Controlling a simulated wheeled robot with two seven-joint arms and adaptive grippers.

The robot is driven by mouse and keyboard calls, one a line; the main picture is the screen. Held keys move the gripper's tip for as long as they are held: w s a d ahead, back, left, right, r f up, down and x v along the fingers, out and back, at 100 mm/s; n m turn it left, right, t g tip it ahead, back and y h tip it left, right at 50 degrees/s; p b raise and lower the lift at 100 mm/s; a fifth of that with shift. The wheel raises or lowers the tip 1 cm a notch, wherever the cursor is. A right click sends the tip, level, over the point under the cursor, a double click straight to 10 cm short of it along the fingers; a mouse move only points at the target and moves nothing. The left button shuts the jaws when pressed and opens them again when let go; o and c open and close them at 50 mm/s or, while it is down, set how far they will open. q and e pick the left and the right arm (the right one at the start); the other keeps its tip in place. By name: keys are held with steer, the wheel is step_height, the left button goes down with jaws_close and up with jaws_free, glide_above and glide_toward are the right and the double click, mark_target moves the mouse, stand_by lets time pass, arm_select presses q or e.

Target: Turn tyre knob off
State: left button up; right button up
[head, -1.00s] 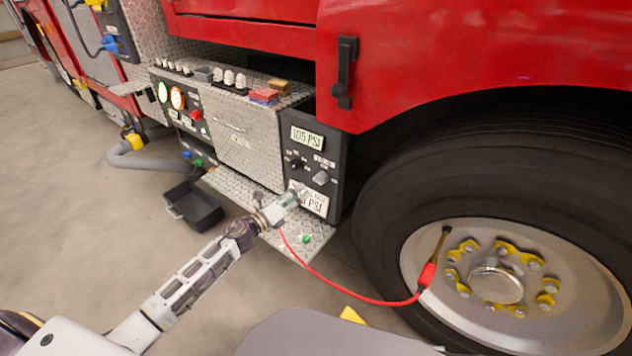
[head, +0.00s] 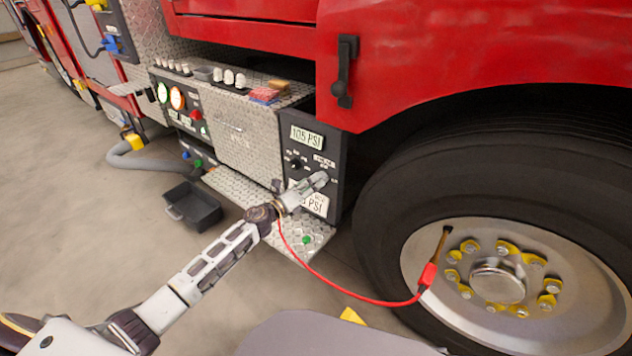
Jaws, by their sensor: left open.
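A dark control panel (head: 338,148) is set in the truck's side, left of the big wheel. It bears an upper display (head: 307,138) reading 105 PSI, a small black knob (head: 296,164) and a lower PSI display (head: 317,204), partly covered by my gripper. My left gripper (head: 322,181) reaches up from the lower left and is open, its tips at the panel's right-hand knob. That knob is largely hidden behind the fingers, so I cannot tell its angle or whether the fingers touch it. My right gripper is not in view.
A red hose (head: 345,291) runs from below the panel to the valve on the wheel (head: 415,260). A diamond-plate step (head: 235,190) lies under my left forearm. A black bin (head: 197,208) stands on the floor to the left. The red bodywork (head: 440,60) overhangs the panel.

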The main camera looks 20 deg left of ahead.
mark_target(320, 179)
arm_select(q)
steer(key=x, duration=0.3)
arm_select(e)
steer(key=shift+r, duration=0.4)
arm_select(q)
steer(key=c, duration=1)
